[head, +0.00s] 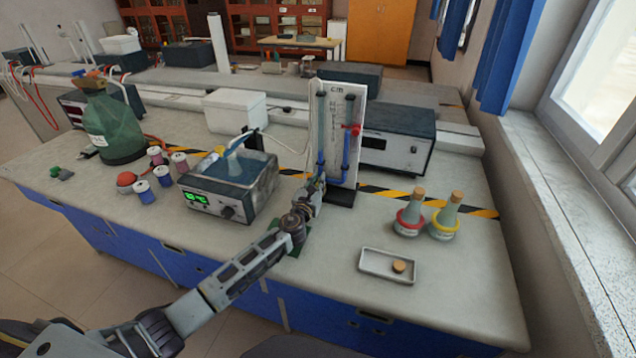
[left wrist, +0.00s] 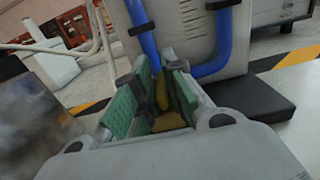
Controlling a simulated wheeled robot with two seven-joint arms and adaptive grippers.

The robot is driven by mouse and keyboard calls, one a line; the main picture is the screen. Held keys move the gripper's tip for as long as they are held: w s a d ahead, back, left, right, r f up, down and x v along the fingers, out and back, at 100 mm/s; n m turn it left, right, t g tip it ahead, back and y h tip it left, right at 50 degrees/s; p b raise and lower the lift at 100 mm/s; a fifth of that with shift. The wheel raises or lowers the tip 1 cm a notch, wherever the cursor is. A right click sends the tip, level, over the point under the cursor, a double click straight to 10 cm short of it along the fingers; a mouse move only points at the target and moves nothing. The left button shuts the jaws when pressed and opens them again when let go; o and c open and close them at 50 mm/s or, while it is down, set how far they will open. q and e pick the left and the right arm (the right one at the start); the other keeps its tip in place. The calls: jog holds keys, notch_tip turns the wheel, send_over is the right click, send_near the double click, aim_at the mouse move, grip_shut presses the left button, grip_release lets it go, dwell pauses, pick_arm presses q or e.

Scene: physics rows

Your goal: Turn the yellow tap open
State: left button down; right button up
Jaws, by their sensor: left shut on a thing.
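The yellow tap (left wrist: 162,92) shows in the left wrist view between the green-padded fingers of my left gripper (left wrist: 161,78), low on the blue tubing at the front of the white gauge board (left wrist: 190,30). The gripper is shut on the tap, with a pad on each side of it. In the head view, my left gripper (head: 320,184) is at the lower left of the upright board (head: 337,110) and hides the tap. A red tap (head: 352,129) sits higher on the board's right side. My right gripper is not in view.
A water bath with a green display (head: 230,185) stands close left of my left gripper. Two stoppered flasks (head: 409,215) (head: 445,218) and a white tray (head: 387,266) stand to the right. A grey instrument box (head: 398,142) is behind the board. The bench front is mostly clear.

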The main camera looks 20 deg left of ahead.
pick_arm(q)
jog(key=shift+n+y, duration=0.5)
jog(key=shift+y, duration=0.1)
jog(key=shift+n+y, duration=0.3)
jog(key=shift+y, duration=0.3)
jog(key=c, duration=1.6)
grip_release()
jog(key=shift+s+d, duration=0.2)
jog(key=shift+s, duration=1.8)
jog(key=shift+s+d, duration=0.2)
jog(key=shift+s, duration=1.8)
jog(key=shift+s+d, duration=0.2)
jog(key=shift+s, duration=1.8)
